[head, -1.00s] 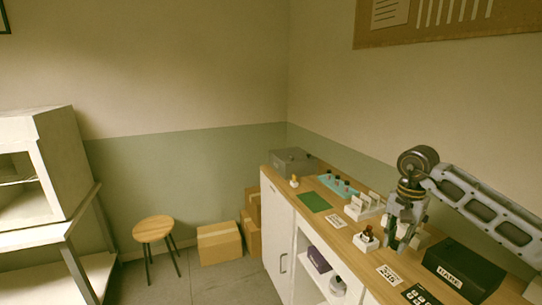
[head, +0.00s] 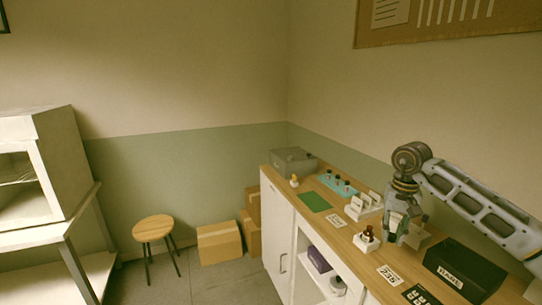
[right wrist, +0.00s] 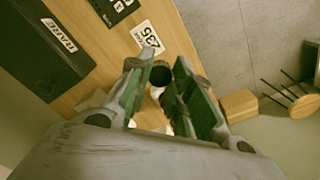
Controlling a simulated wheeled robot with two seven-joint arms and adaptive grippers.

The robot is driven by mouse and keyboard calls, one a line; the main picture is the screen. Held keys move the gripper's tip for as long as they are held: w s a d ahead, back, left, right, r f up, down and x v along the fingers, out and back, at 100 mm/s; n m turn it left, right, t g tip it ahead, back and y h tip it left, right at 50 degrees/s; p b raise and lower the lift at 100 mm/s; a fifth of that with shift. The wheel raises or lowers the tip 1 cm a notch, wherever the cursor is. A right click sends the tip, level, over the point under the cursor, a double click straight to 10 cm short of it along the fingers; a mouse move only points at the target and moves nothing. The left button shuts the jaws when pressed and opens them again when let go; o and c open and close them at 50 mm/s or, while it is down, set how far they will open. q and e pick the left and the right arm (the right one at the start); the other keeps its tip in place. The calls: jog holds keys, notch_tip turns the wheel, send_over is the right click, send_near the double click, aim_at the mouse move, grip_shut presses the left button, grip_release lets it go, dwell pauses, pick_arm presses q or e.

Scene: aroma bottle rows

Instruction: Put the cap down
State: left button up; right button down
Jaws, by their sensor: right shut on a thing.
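My right gripper (head: 392,233) is over the counter, near its right part. In the right wrist view its green-lined fingers (right wrist: 166,82) are shut on a small dark round cap (right wrist: 160,75) at their tips. The cap does not show clearly in the head view, and I cannot tell whether it touches anything below. A small amber bottle with a dark top (head: 368,232) stands in a white holder just left of the gripper. My left gripper is not in view.
A black box marked RARE (head: 463,268) and a white number card (head: 389,276) lie nearer on the counter. A white rack (head: 364,206), a green mat (head: 314,202) and a teal tray (head: 338,187) are farther back. A grey holder (head: 416,238) is right of the gripper.

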jog(key=shift+w+a+n, duration=0.1)
jog(key=shift+w+n, duration=0.25)
jog(key=shift+n, duration=0.05)
jog(key=w+n, duration=0.1)
jog(key=n, duration=0.2)
send_near(355, 263)
jog(key=shift+s+d+f, duration=0.15)
jog(key=shift+s+d, duration=0.1)
jog(key=shift+s, duration=0.35)
jog(key=shift+s+d+f, duration=0.1)
jog(key=shift+s+d, duration=0.15)
jog(key=shift+s, duration=0.35)
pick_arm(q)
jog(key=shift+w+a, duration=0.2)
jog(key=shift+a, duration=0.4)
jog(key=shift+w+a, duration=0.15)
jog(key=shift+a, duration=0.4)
pick_arm(e)
jog(key=s+a+f, duration=0.2)
jog(key=a+f, duration=0.1)
jog(key=f, duration=0.2)
jog(key=s+a+f+n, duration=0.1)
jog(key=s+a+f, duration=0.2)
jog(key=f, duration=0.2)
jog(key=shift+s+a+f, duration=0.25)
jog(key=shift+a+f, duration=0.1)
jog(key=shift+f, duration=0.05)
